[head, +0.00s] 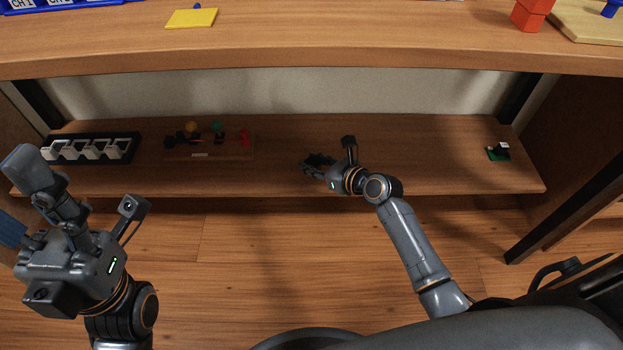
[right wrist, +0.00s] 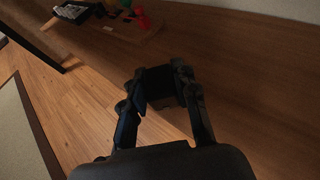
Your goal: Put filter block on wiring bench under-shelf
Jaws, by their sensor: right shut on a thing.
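The wiring bench under-shelf (head: 440,160) is a brown wooden board below the bench top. My right gripper (head: 314,163) reaches in over the middle of this shelf. In the right wrist view, my right gripper (right wrist: 162,88) is shut on a dark, boxy block (right wrist: 163,92), which I take to be the filter block. It is close to the shelf surface; whether it touches is too dark to tell. In the head view the block blends with the dark fingers. My left gripper (head: 45,185) is at the far left, in front of the shelf; its finger opening does not show clearly.
On the shelf's left stand a black rack with white parts (head: 90,149) and a wooden board with coloured knobs (head: 208,146). A small green circuit piece (head: 498,153) lies at the right. The shelf is clear beside my right gripper.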

